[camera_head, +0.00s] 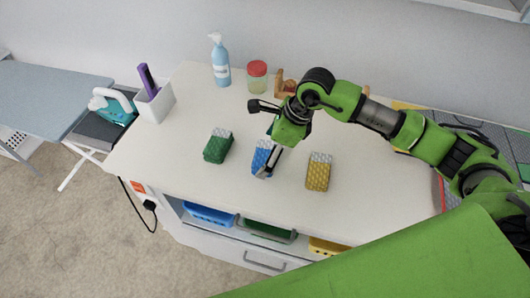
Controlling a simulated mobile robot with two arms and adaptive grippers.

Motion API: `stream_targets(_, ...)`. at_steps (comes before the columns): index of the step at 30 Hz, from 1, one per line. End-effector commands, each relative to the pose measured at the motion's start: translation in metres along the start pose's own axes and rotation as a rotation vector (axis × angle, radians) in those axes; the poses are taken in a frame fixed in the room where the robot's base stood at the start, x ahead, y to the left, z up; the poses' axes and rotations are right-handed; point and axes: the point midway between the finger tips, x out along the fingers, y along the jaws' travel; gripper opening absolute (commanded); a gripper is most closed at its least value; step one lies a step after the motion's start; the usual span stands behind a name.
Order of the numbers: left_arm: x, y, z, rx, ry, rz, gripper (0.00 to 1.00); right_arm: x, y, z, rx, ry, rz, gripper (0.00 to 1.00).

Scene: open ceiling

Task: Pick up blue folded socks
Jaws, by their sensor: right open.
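The blue folded socks (260,158) lie on the white table top (190,190), between a green pair and a yellow pair. My right gripper (265,172) points down at the blue socks, with a dark finger in front of them that hides part of them. It is open; whether it touches the socks cannot be told. My left gripper is not in view.
Green folded socks (218,146) lie to the left and yellow folded socks (318,172) to the right. A blue pump bottle (220,62), a red-lidded jar (257,75) and a white holder (154,103) stand toward the back. The table's front is clear.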

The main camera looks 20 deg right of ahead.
Motion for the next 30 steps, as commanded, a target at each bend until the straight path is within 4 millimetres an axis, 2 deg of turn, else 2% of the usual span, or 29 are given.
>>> stream_targets(4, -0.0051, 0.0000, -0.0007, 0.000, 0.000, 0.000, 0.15, 0.0123, 0.0003, 0.0007, 0.000, 0.000, 0.001, 0.92)
stream_targets(11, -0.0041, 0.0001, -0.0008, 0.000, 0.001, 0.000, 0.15, 0.0143, -0.0002, 0.0002, 0.000, 0.000, -0.001, 0.92)
stream_targets(15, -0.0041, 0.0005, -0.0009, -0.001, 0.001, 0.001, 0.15, 0.0140, -0.0002, 0.0003, 0.000, 0.000, -0.001, 0.56)
stream_targets(16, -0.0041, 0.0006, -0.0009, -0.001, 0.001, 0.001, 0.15, 0.0140, -0.0002, 0.0003, 0.000, 0.000, -0.001, 0.52)
stream_targets(26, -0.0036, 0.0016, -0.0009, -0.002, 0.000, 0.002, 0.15, 0.0128, -0.0004, 0.0010, -0.001, -0.001, -0.001, 0.51)
stream_targets(30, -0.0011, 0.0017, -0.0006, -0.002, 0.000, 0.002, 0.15, 0.0061, -0.0009, 0.0043, -0.002, -0.003, -0.002, 0.51)
